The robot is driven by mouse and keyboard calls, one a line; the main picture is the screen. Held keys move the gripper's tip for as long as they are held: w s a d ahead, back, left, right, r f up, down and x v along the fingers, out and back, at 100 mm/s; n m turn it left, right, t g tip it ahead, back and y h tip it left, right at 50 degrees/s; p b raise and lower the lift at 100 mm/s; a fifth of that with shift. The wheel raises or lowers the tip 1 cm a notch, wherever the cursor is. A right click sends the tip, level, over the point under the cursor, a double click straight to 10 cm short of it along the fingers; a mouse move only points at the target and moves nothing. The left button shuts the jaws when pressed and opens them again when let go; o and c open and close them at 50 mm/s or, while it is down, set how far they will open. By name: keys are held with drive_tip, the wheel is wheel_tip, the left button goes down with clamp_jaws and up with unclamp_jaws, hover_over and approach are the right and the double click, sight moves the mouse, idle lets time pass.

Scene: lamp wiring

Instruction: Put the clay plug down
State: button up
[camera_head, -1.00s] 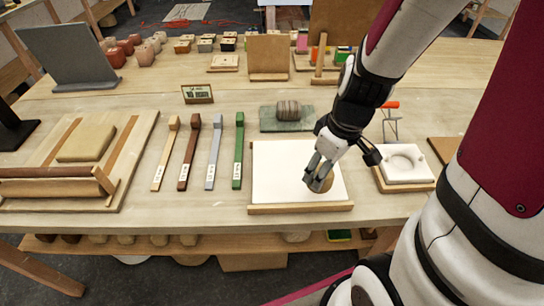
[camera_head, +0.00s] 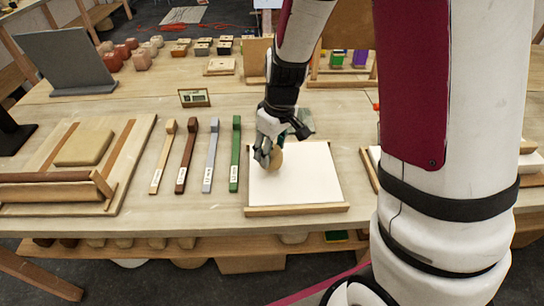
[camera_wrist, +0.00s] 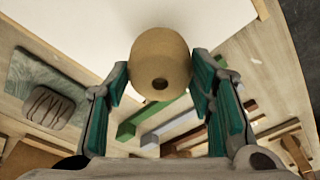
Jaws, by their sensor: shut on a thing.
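The clay plug (camera_wrist: 161,62) is a tan, rounded piece with a small dark hole in the end facing the wrist camera. My gripper (camera_head: 268,157) is shut on it, with the teal finger pads (camera_wrist: 160,85) on either side in the wrist view. In the head view the plug (camera_head: 276,162) shows beside the fingers, over the left part of a white board (camera_head: 315,185) with a wooden front ledge. I cannot tell whether the plug touches the board.
A wooden frame with a roller (camera_head: 50,190) lies further left. A green slab with a ribbed grey lump (camera_wrist: 45,100) is near the board. My arm hides the right side.

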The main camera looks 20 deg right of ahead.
sight(277, 153)
drive_tip(key=shift+f, duration=1.65)
drive_tip(key=shift+f, duration=0.1)
drive_tip(key=o, duration=1.4)
drive_tip(key=r, duration=0.4)
drive_tip(key=s+r, duration=0.1)
drive_tip(key=r, duration=0.7)
drive_tip(key=shift+s+d, duration=0.3)
drive_tip(key=shift+d, duration=0.1)
drive_tip(key=s+r+m+t, duration=0.3)
drive_tip(key=s+r+m, duration=0.2)
drive_tip(key=s+r, duration=0.9)
drive_tip(key=s, duration=0.5)
drive_tip(key=shift+t+h, duration=0.3)
drive_tip(key=shift+h, duration=0.1)
drive_tip(key=shift+a+r, duration=0.1)
drive_tip(key=shift+r, duration=0.05)
